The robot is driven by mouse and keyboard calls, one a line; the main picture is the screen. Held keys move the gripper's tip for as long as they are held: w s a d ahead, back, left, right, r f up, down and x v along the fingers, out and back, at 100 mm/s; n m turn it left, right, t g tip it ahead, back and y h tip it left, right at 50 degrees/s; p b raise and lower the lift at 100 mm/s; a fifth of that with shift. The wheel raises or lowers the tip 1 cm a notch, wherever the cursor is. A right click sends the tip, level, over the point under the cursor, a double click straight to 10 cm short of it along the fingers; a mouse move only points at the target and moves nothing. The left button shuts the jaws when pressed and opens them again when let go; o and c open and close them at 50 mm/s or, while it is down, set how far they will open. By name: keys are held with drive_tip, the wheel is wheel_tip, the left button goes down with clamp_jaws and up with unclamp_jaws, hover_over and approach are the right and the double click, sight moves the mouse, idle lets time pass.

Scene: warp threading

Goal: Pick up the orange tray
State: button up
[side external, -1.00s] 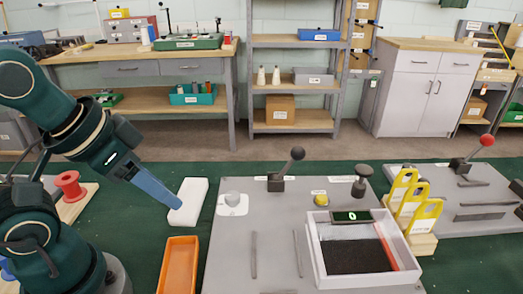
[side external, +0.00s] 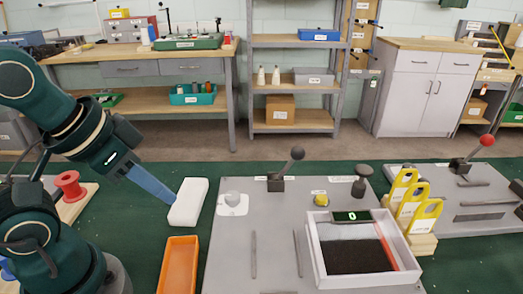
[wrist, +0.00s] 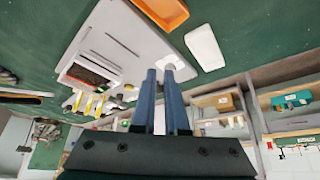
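The orange tray (side external: 179,264) lies on the green surface at the front, just left of the grey board. In the wrist view, the orange tray (wrist: 166,11) is at the top edge and partly cut off. My gripper (side external: 174,199) has blue fingers and hangs behind the tray, apart from it, with its tips by the left side of a white block. In the wrist view, the gripper (wrist: 160,72) shows a narrow gap between its two fingers, with nothing held.
The white block (side external: 189,202) lies behind the tray. To the right is the grey board (side external: 225,250) with levers and a white-walled box (side external: 316,262) of dark material. A red spool (side external: 68,184) stands at the left. Green surface shows around the tray's left side.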

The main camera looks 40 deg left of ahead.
drive_tip(key=m, duration=0.4)
drive_tip(key=m+g+y, duration=0.1)
drive_tip(key=m+g, duration=0.3)
drive_tip(key=m, duration=1.8)
hover_over(194, 266)
drive_tip(key=f, duration=0.9)
drive_tip(key=shift+s+d+f, duration=0.1)
drive_tip(key=shift+d+f, duration=0.1)
drive_tip(key=shift+d, duration=0.05)
drive_tip(key=shift+s+d+f, duration=0.15)
drive_tip(key=shift+s+f, duration=0.1)
drive_tip(key=shift+f, duration=0.15)
drive_tip(key=shift+w+a+f, duration=0.15)
drive_tip(key=shift+f, duration=1.05)
drive_tip(key=shift+w+a+f, duration=0.1)
drive_tip(key=shift+a+f, duration=0.05)
drive_tip(key=shift+f, duration=1)
clamp_jaws()
drive_tip(key=shift+r, duration=0.1)
